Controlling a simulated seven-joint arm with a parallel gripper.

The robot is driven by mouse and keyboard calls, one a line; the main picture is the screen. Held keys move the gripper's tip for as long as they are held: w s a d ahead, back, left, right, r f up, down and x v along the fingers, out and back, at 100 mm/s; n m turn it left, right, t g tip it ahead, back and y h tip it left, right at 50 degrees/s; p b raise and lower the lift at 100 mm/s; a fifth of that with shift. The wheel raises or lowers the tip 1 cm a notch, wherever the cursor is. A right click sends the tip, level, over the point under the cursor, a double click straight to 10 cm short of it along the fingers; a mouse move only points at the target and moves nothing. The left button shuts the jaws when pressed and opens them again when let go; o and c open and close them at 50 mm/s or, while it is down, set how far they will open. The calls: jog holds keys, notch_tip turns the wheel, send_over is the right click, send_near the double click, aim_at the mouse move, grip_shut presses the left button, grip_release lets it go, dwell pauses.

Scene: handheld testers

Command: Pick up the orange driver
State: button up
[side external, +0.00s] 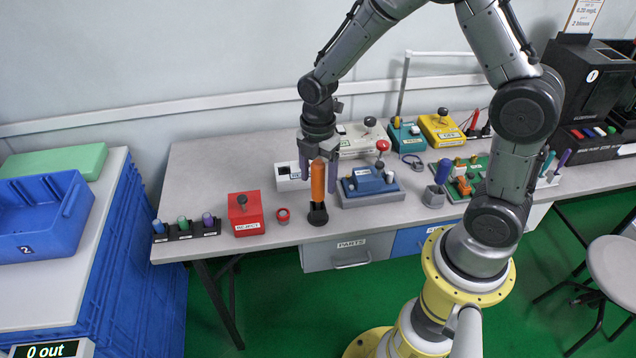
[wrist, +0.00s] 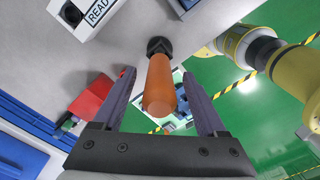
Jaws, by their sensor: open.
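The orange driver (side external: 318,182) stands upright at the front edge of the table, its lower end in a small black holder (side external: 318,214). In the wrist view the orange driver (wrist: 159,88) lies between the two fingers, with the black holder (wrist: 158,46) beyond it. My gripper (side external: 324,186) is open, pointing down, with its purple-grey fingers on either side of the driver's upper part. In the wrist view my gripper (wrist: 163,85) shows a gap between each finger and the driver. I cannot tell whether the palm touches the driver's top.
A blue tester (side external: 370,187) with a red-knobbed lever stands close on the right. A white box (side external: 290,177) is just behind. The table's front edge is close to the holder.

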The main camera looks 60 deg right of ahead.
notch_tip(320, 180, down, 2)
jog(key=shift+f, duration=0.1)
grip_shut()
dwell(0.4)
jog(key=shift+w, duration=0.1)
